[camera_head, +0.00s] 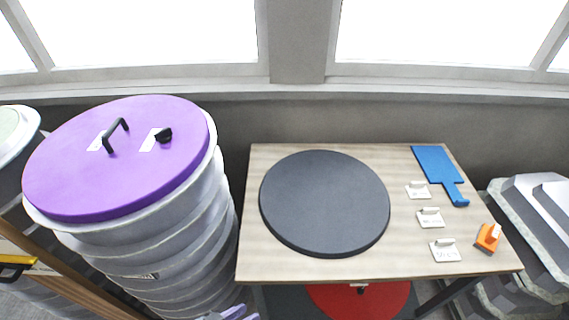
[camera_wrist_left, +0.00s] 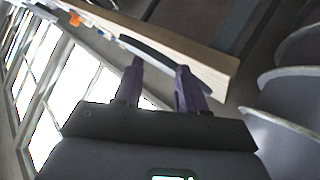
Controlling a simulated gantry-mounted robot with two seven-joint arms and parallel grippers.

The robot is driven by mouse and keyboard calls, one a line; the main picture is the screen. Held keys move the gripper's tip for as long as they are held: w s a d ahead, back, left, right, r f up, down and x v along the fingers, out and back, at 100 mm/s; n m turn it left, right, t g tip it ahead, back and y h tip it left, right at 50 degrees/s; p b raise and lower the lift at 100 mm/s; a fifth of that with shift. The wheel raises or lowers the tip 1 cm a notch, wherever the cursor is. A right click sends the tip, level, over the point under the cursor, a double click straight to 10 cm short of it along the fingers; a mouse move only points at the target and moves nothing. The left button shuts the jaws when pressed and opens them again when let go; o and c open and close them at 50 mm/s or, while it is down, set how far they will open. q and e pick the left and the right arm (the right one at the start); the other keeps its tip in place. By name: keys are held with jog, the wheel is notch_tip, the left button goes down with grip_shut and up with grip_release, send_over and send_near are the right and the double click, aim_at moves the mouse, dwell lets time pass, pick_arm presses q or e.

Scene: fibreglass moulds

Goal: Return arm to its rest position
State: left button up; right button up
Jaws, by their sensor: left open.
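My left gripper (camera_head: 236,313) shows only in part at the bottom edge of the head view, between the ribbed mould stack and the table. In the left wrist view its two purple fingers (camera_wrist_left: 160,80) stand apart, with nothing between them. The wooden table (camera_head: 255,262) lies up and to the right of the gripper in the head view. In the left wrist view the table's edge (camera_wrist_left: 205,62) runs beyond the fingertips. My right gripper is in neither view.
A ribbed grey mould stack (camera_head: 205,235) with a purple lid (camera_head: 75,180) stands close on the left. The table holds a dark disc (camera_head: 325,200), a blue paddle (camera_head: 436,165), small white labelled blocks (camera_head: 431,217) and an orange item (camera_head: 488,237). A red round thing (camera_head: 385,302) lies below.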

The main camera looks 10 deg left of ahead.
pick_arm(q)
jog(key=s+a+f+n+g+y, duration=0.1)
jog(key=s+a+f+g+y, duration=0.1)
jog(key=s+a+g+y, duration=0.5)
notch_tip(320, 180, up, 16)
jog(key=p, duration=1.5)
jog(key=shift+s+a+f+m+t, duration=0.25)
jog(key=shift+s+m+t, duration=0.05)
jog(key=shift+s+t, duration=0.1)
